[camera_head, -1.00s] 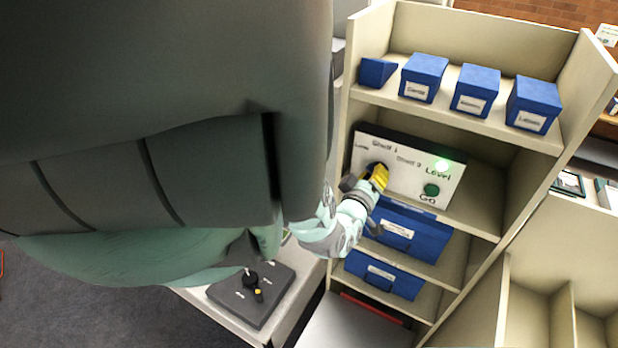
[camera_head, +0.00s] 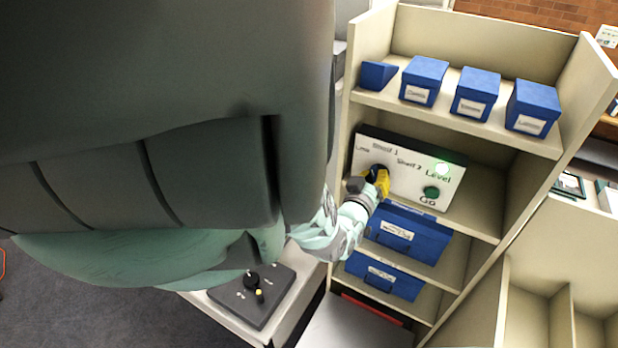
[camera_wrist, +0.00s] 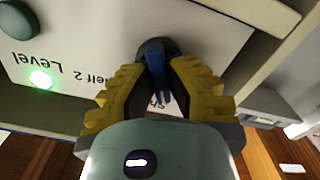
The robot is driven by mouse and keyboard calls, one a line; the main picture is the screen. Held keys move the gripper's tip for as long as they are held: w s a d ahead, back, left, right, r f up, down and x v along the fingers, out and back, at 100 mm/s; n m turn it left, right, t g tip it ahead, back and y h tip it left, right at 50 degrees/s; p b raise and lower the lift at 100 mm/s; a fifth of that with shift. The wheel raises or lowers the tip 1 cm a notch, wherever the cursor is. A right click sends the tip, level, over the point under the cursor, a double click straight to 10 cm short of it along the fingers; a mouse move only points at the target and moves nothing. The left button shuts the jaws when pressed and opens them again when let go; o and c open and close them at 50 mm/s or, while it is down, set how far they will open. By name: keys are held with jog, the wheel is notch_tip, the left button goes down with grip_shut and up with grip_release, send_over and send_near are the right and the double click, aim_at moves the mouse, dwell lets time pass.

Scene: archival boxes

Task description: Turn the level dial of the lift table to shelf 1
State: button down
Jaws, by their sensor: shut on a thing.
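The level panel (camera_head: 408,181) is a white plate in the shelf unit, with the words "Low", "Shelf 1", "Shelf 2", "Level" and "Go". The panel also shows upside down in the wrist view (camera_wrist: 85,45). My gripper (camera_head: 378,178) is at the panel's left part. In the wrist view its yellow fingers (camera_wrist: 157,85) are shut on the level dial (camera_wrist: 157,65), a dark round knob with a blue grip bar. The fingers partly hide the dial and a nearby label. The pointer's exact setting cannot be told. A green lamp (camera_head: 442,168) glows above "Level". A green Go button (camera_head: 431,191) sits below.
Blue boxes (camera_head: 424,80) stand on the shelf above. A larger blue box (camera_head: 408,235) lies just below my gripper, and another (camera_head: 384,277) sits lower. A dark control box (camera_head: 252,295) with a knob stands at lower left.

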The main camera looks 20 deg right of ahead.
jog(key=m+p, duration=0.1)
jog(key=m, duration=0.4)
jog(key=shift+d, duration=0.1)
dwell(0.4)
jog(key=c, duration=1)
grip_release()
